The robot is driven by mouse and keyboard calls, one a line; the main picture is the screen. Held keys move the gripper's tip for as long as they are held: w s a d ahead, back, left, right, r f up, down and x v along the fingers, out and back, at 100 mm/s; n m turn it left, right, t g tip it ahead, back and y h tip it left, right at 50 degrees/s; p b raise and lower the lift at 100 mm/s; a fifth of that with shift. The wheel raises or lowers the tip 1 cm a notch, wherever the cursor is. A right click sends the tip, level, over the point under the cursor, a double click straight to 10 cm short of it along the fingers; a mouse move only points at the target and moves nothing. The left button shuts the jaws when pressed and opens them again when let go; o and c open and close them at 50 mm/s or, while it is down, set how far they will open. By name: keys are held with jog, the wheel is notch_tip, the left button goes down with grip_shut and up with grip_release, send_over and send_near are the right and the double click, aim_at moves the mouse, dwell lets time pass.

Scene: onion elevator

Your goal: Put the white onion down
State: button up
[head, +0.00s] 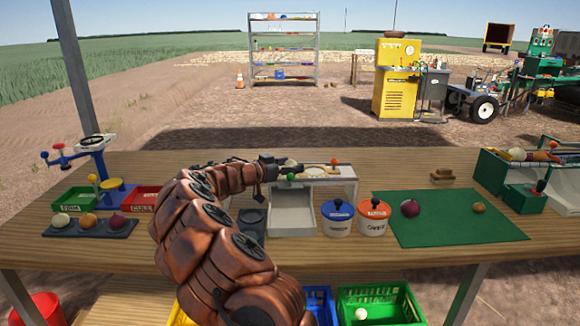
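My copper-coloured arm reaches over the wooden table, and my small dark gripper (277,165) is at the back of the table, over the left end of a grey-white device. A pale rounded thing (290,162) shows right at the fingertips. It may be a white onion, but it is too small to tell whether the fingers hold it. Another white onion (61,219) sits at the left of a dark tray (98,230), beside a yellow-brown and a red onion. A whitish round thing (361,313) lies in the green crate below the table.
The grey-white device (344,172) has a chute below. Blue-lidded (338,208) and orange-lidded (374,209) canisters stand right of it. A green mat (455,228) holds a red and a brown onion. Green (77,199) and red (140,197) bins stand left, near a blue scale-like stand.

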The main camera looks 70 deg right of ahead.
jog(key=shift+s+f, duration=0.15)
jog(key=shift+f, duration=0.7)
jog(key=shift+r, duration=0.1)
jog(key=r+p, duration=0.1)
jog(key=p, duration=0.2)
jog(key=shift+r, duration=0.15)
jog(key=v, duration=0.4)
jog(key=b+v, duration=0.1)
jog(key=v, duration=0.3)
jog(key=r+v, duration=0.1)
jog(key=v, duration=0.3)
